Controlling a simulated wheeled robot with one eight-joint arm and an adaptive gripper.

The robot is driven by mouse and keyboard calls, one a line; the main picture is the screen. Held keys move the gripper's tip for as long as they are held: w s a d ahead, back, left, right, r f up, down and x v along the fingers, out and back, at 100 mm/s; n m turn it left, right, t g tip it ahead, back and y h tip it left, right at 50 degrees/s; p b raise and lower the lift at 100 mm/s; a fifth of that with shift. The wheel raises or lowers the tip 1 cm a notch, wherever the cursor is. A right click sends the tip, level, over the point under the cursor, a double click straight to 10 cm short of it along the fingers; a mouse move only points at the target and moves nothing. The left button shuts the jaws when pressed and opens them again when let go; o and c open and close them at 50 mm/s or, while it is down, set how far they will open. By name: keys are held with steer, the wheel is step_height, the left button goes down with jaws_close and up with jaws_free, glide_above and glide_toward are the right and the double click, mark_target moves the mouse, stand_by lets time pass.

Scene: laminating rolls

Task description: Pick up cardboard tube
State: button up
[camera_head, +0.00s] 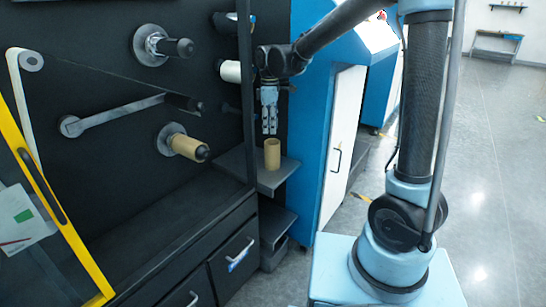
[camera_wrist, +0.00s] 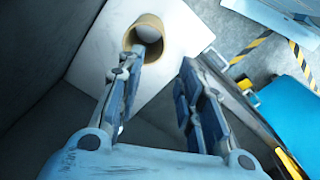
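A tan cardboard tube (camera_head: 272,157) stands upright on a small grey shelf (camera_head: 282,178) beside the machine. In the wrist view the tube (camera_wrist: 132,38) shows at the top, left of centre, with its open end facing the camera. My gripper (camera_head: 269,132) points down just above the tube in the head view. In the wrist view my gripper (camera_wrist: 168,62) is open with nothing between its fingers. Its left finger overlaps the lower rim of the tube in the picture; I cannot tell whether they touch. The tube lies off to the left of the gap between the fingers.
Another tan tube (camera_head: 186,147) sits on a spindle of the black machine panel. A white roll (camera_head: 231,71) and a dark vertical post (camera_head: 244,90) are close left of my gripper. A blue cabinet (camera_head: 316,130) stands close on the right. Drawers (camera_head: 235,257) lie below.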

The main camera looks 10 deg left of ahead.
glide_above(272, 170)
steer(key=f, duration=1.3)
steer(key=shift+w+a+f, duration=0.15)
steer(key=shift+w+f, duration=0.2)
steer(key=shift+f, duration=0.05)
jaws_close()
